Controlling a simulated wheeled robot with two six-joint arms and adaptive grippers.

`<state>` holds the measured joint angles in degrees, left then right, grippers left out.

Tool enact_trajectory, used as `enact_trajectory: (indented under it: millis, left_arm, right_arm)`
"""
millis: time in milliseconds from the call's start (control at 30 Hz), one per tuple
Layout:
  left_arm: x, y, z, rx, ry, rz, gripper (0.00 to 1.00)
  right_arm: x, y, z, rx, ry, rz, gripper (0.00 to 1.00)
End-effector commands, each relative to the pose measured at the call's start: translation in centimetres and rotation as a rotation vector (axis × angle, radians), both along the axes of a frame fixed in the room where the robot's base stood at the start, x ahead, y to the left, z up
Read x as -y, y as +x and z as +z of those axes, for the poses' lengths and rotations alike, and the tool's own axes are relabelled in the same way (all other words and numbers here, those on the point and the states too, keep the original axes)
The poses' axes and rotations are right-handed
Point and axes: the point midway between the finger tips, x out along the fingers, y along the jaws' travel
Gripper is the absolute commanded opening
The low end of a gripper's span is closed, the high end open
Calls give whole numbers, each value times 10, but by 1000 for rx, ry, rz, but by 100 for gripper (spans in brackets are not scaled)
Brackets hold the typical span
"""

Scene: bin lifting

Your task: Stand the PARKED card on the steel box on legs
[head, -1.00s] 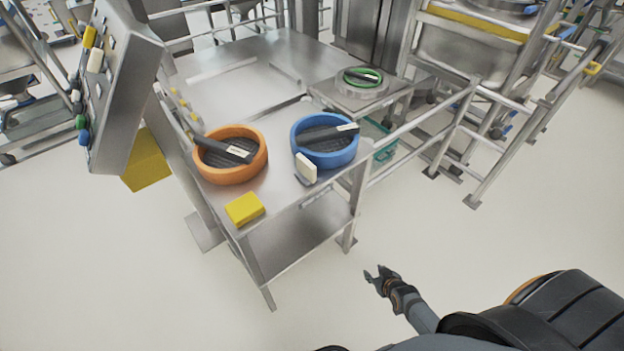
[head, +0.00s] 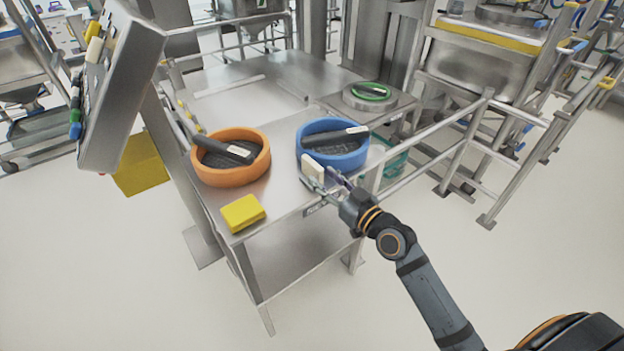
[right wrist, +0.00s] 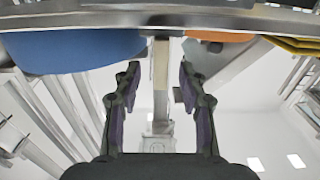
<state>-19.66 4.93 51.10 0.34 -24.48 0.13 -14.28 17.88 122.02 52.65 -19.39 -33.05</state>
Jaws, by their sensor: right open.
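A small white card (head: 311,167) stands upright at the table's front edge, just in front of the blue tub; no lettering can be read on it. My right gripper (head: 321,178) is open at the card, its fingers close around the card's lower right part. In the right wrist view, both fingers (right wrist: 158,80) are apart, with a pale narrow upright strip between them; I cannot tell whether they touch the card. My left gripper is not in view.
The steel table (head: 275,205) carries a blue tub (head: 335,158) and an orange tub (head: 232,176), each with a dark-handled tool across it. A yellow block (head: 242,213) lies at the front corner. Steel rails (head: 430,145) run along the right side.

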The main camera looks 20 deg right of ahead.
Motion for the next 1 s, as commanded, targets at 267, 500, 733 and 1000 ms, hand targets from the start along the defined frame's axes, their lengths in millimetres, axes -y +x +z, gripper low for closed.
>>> enact_trajectory:
  millis: [267,500,733,1000]
  left_arm:
    - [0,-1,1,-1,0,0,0]
    - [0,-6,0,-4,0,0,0]
    - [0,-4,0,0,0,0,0]
    - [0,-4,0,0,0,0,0]
  right_arm:
    - [-8,19,4,1,6,0,42]
    - [-20,50,4,-2,2,1,42]
    - [-21,52,4,-2,-1,1,42]
    - [-21,52,3,-2,-1,1,5]
